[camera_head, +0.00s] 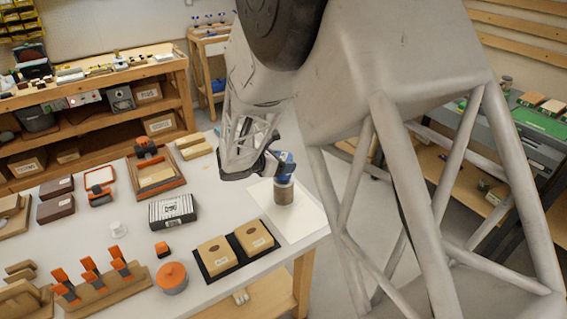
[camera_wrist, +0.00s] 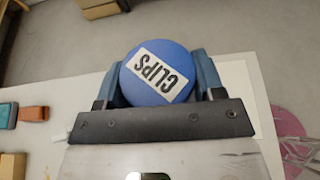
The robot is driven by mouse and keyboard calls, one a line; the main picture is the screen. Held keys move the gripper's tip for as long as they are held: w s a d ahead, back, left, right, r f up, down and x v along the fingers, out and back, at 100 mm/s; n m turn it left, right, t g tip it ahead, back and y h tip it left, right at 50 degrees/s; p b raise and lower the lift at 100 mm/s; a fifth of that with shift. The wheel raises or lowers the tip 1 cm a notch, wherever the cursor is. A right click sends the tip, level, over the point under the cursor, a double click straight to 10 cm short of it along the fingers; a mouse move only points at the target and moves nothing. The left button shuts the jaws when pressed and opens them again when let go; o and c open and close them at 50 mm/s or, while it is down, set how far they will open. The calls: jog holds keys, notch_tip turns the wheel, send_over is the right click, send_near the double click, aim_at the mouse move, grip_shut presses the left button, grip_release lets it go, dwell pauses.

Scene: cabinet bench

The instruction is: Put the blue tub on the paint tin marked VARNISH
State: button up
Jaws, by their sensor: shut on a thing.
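The blue tub (camera_wrist: 157,88) is between the fingers of my gripper (camera_wrist: 158,75), and its round top carries a white label reading CLIPS. In the head view my gripper (camera_head: 268,162) is shut on the tub (camera_head: 285,166) near the right side of the table. A grey-brown cylindrical tin (camera_head: 283,193) stands upright on a white sheet directly below the tub. Its marking cannot be read. The tub's underside is close to the tin's top; I cannot tell if they touch. In the wrist view the tin is hidden by the tub and gripper.
A black tray (camera_head: 206,278) with two tan boxes lies in front of the tin. A striped box (camera_head: 172,210), an orange round pot (camera_head: 172,278) and orange clamps (camera_head: 91,273) are further left. The white sheet (camera_head: 308,216) is bare around the tin, near the table's right edge.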

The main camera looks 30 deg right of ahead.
jog(key=shift+f, duration=0.2)
jog(key=shift+f, duration=0.15)
jog(key=o, duration=1)
jog(key=shift+r, duration=0.2)
jog(key=v, duration=1.2)
jog(key=shift+f, duration=0.1)
